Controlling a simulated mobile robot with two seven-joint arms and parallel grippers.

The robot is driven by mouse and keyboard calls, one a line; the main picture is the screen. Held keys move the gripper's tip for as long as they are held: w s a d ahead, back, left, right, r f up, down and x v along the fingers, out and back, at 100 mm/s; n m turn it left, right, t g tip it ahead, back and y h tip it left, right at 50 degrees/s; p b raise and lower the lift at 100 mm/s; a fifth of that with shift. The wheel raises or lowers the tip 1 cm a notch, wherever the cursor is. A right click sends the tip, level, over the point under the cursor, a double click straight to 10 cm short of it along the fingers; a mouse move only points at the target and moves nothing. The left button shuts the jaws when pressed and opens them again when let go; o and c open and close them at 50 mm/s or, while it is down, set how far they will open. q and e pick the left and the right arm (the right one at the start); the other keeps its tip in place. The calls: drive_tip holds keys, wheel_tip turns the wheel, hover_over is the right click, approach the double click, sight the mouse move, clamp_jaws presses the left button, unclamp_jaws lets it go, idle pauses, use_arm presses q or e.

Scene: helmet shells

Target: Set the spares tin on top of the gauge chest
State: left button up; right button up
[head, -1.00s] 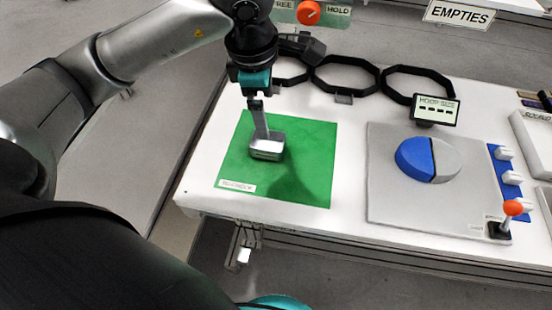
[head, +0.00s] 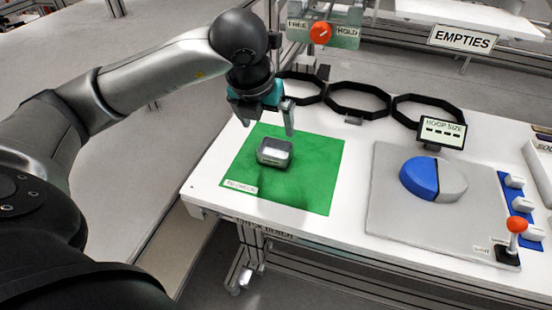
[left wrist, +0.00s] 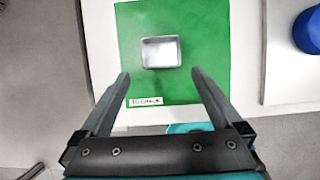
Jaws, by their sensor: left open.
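A small silver metal tin (head: 274,152), which looks like the spares tin, sits on the green mat (head: 318,185) near the bench's left end. The tin also shows in the left wrist view (left wrist: 161,52), beyond the fingertips. My left gripper (head: 267,122) is open and empty above the mat, raised clear of the tin. Its two fingers stand apart in the left wrist view (left wrist: 160,77). I cannot pick out a gauge chest in these views. My right gripper is not in view.
Black octagonal hoops (head: 358,98) stand along the bench's back edge. A small display (head: 441,133) and a red-knobbed lever (head: 516,228) stand there. The mat around the tin is clear.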

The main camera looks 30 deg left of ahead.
use_arm(q)
drive_tip(key=b, duration=0.1)
approach(277, 154)
drive_tip(key=shift+a, duration=0.15)
drive_tip(key=shift+w+f, duration=0.1)
drive_tip(key=shift+f, duration=0.25)
drive_tip(key=shift+b+x, duration=0.45)
drive_tip(key=shift+x, duration=0.45)
drive_tip(key=shift+b+x, duration=0.6)
drive_tip(key=shift+x, duration=1.45)
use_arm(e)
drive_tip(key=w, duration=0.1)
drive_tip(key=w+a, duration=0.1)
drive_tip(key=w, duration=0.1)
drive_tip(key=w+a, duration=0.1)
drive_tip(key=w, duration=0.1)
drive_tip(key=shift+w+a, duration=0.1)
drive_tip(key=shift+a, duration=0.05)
use_arm(q)
drive_tip(key=shift+c, duration=0.4)
drive_tip(key=shift+r, duration=0.1)
drive_tip(key=c, duration=1.1)
